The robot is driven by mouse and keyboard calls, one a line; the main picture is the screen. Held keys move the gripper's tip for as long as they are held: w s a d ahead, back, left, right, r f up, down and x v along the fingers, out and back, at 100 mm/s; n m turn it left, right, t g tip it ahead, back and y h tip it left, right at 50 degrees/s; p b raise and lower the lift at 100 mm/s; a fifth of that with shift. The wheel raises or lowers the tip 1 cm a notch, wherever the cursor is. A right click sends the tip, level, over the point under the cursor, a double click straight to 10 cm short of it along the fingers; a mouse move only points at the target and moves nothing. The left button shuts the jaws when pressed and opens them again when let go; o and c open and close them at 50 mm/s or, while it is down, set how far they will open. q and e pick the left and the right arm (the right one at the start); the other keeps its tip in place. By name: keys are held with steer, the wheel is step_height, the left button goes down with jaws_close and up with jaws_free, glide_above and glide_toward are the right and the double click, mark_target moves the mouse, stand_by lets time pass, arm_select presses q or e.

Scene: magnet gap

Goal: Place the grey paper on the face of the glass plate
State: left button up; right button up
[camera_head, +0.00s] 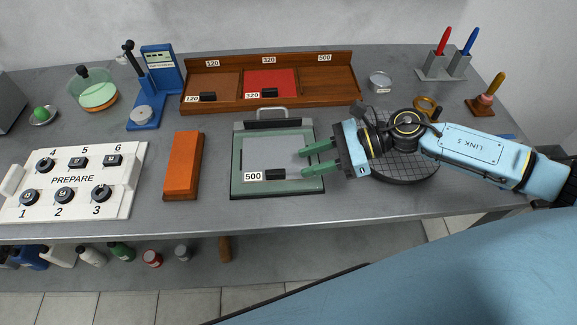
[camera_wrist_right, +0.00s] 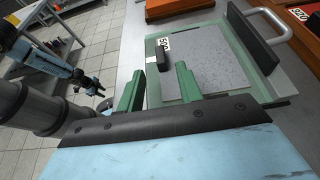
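The grey paper (camera_head: 268,152) lies flat on the face of the glass plate (camera_head: 236,185), inside its pale green border, with a black tab and a "500" label at its near edge. It also shows in the right wrist view (camera_wrist_right: 215,72), on the plate (camera_wrist_right: 270,58). My right gripper (camera_head: 303,162) is at the plate's right side, its two green fingers apart with nothing between them. Its fingertips are by the paper's right edge, near the black tab; I cannot tell whether they touch. My left gripper does not show clearly in either view.
An orange brick (camera_head: 182,165) lies left of the plate, beside a white button panel (camera_head: 75,182). A wooden tray (camera_head: 330,85) with brown and red sheets stands behind. A round dark gridded disc (camera_head: 412,168) lies under my right arm. The table's front edge is close to the plate.

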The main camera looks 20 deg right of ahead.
steer(key=shift+v, duration=1.8)
steer(key=shift+c, duration=0.3)
